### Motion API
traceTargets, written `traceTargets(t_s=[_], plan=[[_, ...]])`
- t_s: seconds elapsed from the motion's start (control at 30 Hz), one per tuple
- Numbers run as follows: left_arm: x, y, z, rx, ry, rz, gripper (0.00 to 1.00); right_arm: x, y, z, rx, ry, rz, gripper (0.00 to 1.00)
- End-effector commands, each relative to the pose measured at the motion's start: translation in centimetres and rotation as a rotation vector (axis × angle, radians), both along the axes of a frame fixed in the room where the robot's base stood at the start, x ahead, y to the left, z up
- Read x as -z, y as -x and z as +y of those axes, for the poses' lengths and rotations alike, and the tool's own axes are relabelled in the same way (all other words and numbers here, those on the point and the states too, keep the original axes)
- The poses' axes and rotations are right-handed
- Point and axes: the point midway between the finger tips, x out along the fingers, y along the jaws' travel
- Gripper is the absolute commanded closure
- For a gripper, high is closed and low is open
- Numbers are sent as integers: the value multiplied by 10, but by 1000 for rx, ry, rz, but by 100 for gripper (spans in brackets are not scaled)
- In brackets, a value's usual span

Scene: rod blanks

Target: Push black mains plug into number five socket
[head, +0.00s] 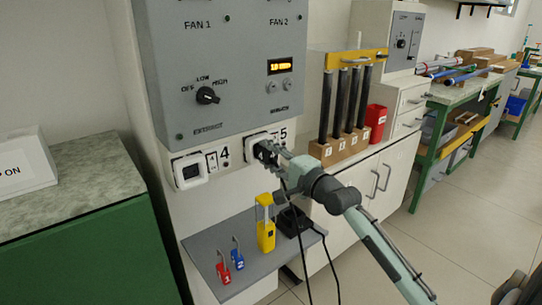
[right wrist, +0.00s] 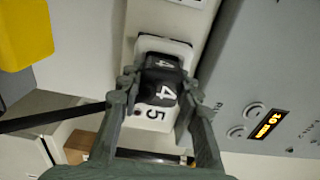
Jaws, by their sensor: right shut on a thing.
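The black mains plug (right wrist: 163,78) is between the fingers of my right gripper (head: 268,154), which is shut on it at the number five socket (head: 252,142). In the right wrist view the fingers (right wrist: 160,84) grip the plug from both sides, in front of the white socket plate (right wrist: 178,48). White digits like 4 show on the plug and a 5 shows below it. The plug is at the socket face; how deep its pins sit is hidden. My left gripper is not in view.
The grey control panel (head: 218,75) is just above the sockets. Rods stand in a wooden block (head: 340,149) at right.

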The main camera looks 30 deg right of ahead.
Motion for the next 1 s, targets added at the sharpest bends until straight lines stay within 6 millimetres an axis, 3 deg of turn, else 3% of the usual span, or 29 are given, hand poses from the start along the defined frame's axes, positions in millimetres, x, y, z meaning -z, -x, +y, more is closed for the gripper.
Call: traceTargets(t_s=[0.03, 0.2, 0.57, 0.67, 1.0], plan=[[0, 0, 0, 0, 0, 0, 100, -2, -1, 0, 0, 0, -4, 64], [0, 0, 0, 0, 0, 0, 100, -2, -1, 0, 0, 0, -4, 43], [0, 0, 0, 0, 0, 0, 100, 0, 3, 0, 0, 0, -1, 42], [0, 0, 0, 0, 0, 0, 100, 0, 14, -1, -1, -1, 0, 42], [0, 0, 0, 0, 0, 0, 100, 1, 85, -6, 0, 0, 2, 42]])
